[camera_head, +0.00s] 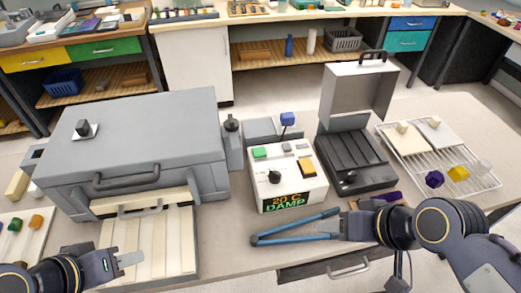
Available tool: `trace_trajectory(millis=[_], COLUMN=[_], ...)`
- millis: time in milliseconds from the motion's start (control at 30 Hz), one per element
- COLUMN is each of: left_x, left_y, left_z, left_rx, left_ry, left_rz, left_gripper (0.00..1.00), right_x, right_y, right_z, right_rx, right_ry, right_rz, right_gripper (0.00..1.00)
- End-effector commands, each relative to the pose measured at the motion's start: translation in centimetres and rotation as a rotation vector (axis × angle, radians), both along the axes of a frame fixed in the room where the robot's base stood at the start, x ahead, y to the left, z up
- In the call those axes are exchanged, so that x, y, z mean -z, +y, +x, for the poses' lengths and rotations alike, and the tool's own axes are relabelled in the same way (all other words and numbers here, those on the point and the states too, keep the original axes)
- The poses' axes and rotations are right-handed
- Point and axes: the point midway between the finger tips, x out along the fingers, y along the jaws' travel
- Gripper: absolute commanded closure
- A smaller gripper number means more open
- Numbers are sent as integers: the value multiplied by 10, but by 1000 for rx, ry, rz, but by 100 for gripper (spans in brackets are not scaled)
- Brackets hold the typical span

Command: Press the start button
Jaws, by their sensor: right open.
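A white control box (287,180) stands mid-table. Its display reads "20 C DAMP". On its top are a green button (260,152), an orange button (306,167) and a black knob (275,177). I cannot read which button is marked start. My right gripper (350,227) is open in front of the box, at the right end of a blue tongs-like tool (295,229); I cannot tell whether they touch. My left gripper (130,259) is at the lower left, over the pale slatted board, away from the box; its jaw gap is not clear.
A large grey oven-like case (130,140) with handles stands left of the box. A dark device (355,160) with a raised metal lid (357,92) stands right. A wire rack (445,165) holds plates and small coloured pieces. A blue-topped post (287,119) rises behind the box.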

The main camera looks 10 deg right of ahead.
Motion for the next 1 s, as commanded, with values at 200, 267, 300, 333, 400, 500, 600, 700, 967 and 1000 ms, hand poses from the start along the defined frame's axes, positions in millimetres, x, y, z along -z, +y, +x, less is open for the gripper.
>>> trace_trajectory(millis=[200, 267, 300, 333, 400, 500, 600, 700, 967, 1000], left_x=[0, 0, 0, 0, 0, 0, 0, 0, 0, 0], left_y=[0, 0, 0, 0, 0, 0, 0, 0, 0, 0], left_z=[0, 0, 0, 0, 0, 0, 0, 0, 0, 0], left_rx=[0, 0, 0, 0, 0, 0, 0, 0, 0, 0], left_ry=[0, 0, 0, 0, 0, 0, 0, 0, 0, 0], left_rz=[0, 0, 0, 0, 0, 0, 0, 0, 0, 0], left_gripper=[64, 64, 64, 64, 64, 64, 64, 64, 64, 64], right_x=[0, 0, 0, 0, 0, 0, 0, 0, 0, 0], right_y=[0, 0, 0, 0, 0, 0, 0, 0, 0, 0], right_z=[0, 0, 0, 0, 0, 0, 0, 0, 0, 0], right_rx=[0, 0, 0, 0, 0, 0, 0, 0, 0, 0], right_ry=[0, 0, 0, 0, 0, 0, 0, 0, 0, 0], right_rz=[0, 0, 0, 0, 0, 0, 0, 0, 0, 0], right_gripper=[78, 85, 91, 95, 100, 100, 100, 100, 100, 100])
